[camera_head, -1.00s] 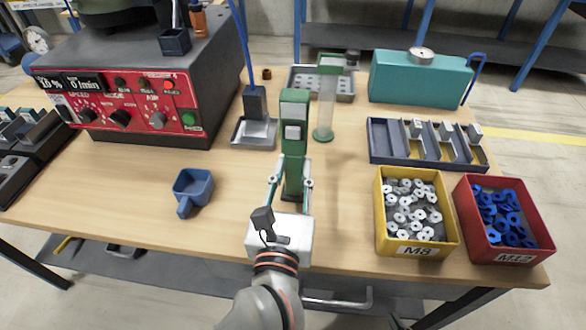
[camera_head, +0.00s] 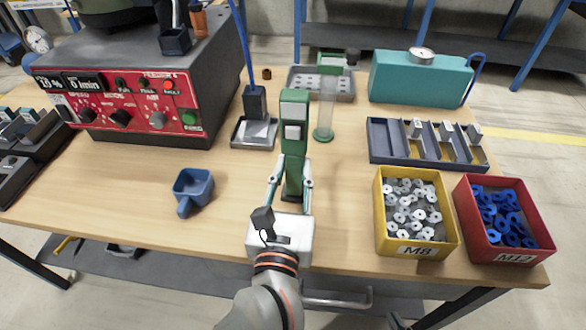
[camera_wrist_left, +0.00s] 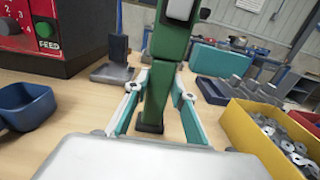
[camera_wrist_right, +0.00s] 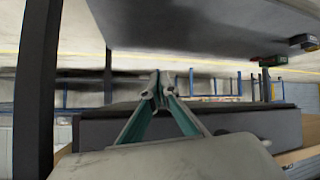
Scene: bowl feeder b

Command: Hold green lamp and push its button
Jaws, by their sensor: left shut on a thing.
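The green lamp (camera_head: 295,103) stands upright at the middle of the table, a tall green body with a pale square piece (camera_head: 293,132) on its front. My left gripper (camera_head: 292,168) reaches from the front edge and is shut on the lamp's lower part, one finger on each side. In the left wrist view the lamp (camera_wrist_left: 165,85) rises between the fingers, its foot at or near the table top and its top cut off. I cannot tell whether the pale piece is the button. My right gripper (camera_wrist_right: 157,88) shows only in the right wrist view, fingertips together and empty.
A clear tube with green ends (camera_head: 325,105) stands just behind right of the lamp. A blue scoop (camera_head: 194,187) lies left. A yellow bin (camera_head: 383,225) and red bin (camera_head: 535,235) stand right. A red-fronted control box (camera_head: 140,108) stands back left. Dark surfaces surround the right gripper.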

